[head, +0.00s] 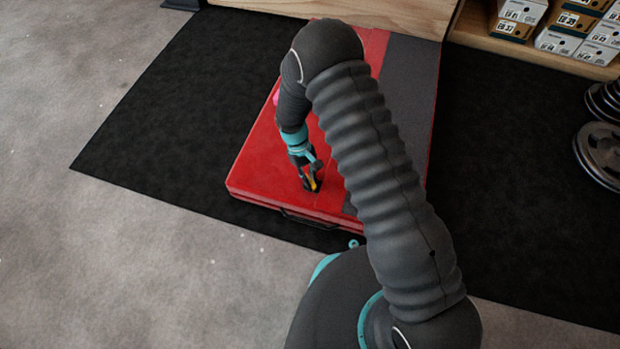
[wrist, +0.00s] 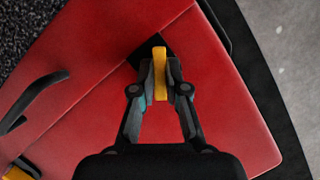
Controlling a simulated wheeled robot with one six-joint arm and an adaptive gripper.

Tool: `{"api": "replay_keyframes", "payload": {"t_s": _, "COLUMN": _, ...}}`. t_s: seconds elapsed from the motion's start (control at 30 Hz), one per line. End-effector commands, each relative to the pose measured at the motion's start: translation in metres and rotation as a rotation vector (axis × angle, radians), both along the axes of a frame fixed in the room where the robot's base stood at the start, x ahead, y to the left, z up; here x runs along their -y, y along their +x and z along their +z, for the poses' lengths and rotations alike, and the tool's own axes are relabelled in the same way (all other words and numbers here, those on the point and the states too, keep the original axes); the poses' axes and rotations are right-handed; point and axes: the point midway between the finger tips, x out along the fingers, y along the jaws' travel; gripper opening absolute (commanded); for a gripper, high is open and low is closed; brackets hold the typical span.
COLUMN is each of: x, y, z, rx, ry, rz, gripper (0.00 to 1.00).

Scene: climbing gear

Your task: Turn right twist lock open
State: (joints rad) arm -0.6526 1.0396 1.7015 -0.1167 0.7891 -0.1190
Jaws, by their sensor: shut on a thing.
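A red case or pad (head: 270,165) with a dark grey strip lies on the black mat. In the wrist view its red top (wrist: 85,75) fills most of the picture. A yellow twist lock (wrist: 160,75) on a black base plate stands on the red top, and my gripper (wrist: 160,80) is shut on it, one finger on each side. In the head view my gripper (head: 309,178) is down at the red top near its front edge, with a little yellow showing. A second yellow lock (wrist: 18,173) shows at the lower left corner of the wrist view, partly cut off.
A black handle (wrist: 35,100) stands on the red top at the left of the wrist view. Shoe boxes (head: 570,30) sit on a wooden shelf at the back right. Weight plates (head: 602,150) are at the right edge. The black mat (head: 170,110) is clear at left.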

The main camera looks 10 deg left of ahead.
Motion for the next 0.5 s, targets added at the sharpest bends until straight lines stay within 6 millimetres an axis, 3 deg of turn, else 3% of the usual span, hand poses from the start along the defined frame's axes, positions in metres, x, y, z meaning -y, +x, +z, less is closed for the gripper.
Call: {"api": "replay_keyframes", "payload": {"t_s": 0.5, "x": -0.0016, "y": -0.0021, "z": -0.0004, "rx": 0.001, "ry": 0.001, "rz": 0.447, "gripper": 0.00}}
